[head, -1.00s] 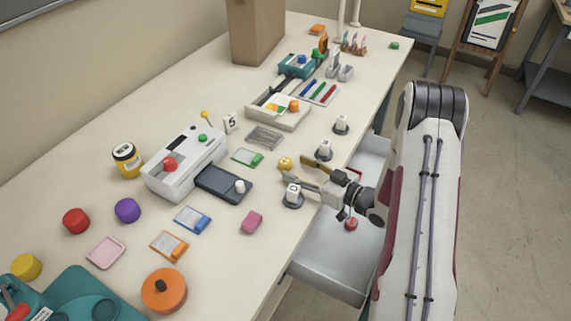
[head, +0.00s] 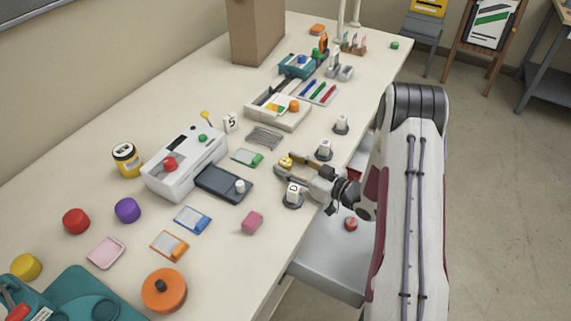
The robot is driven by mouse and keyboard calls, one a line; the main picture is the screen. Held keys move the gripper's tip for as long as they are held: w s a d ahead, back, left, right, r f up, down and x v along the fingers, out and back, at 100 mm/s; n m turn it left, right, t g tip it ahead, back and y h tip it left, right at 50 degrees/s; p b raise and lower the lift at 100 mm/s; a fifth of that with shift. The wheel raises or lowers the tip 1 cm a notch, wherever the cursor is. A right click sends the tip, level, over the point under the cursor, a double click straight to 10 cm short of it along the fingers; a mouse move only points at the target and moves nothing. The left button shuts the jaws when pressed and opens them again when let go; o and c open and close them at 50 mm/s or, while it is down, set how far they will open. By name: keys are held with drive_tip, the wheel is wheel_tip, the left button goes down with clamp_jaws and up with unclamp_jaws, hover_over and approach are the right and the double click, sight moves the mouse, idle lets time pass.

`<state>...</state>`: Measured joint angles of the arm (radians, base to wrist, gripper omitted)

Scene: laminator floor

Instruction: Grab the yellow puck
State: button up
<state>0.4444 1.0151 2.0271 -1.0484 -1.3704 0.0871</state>
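A small round yellow piece (head: 285,161) with dark marks lies on the table near the middle of the head view. My gripper (head: 286,168) reaches in from the right, low over the table, with its fingers spread apart and their tips right at this yellow piece. I cannot tell whether a finger touches it or whether it is fully between them. A larger yellow cylinder (head: 26,267), shaped like a puck, stands at the far left front, well away from my gripper.
White pieces on dark round bases stand close by, one marked D (head: 293,190) just in front of my gripper and one behind it (head: 324,150). A green-edged card (head: 247,157) lies to the left. An open drawer (head: 325,262) hangs below the table edge.

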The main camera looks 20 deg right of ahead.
sight(290, 164)
drive_tip(key=c, duration=0.6)
drive_tip(key=shift+r, duration=0.2)
drive_tip(key=shift+r, duration=4.85)
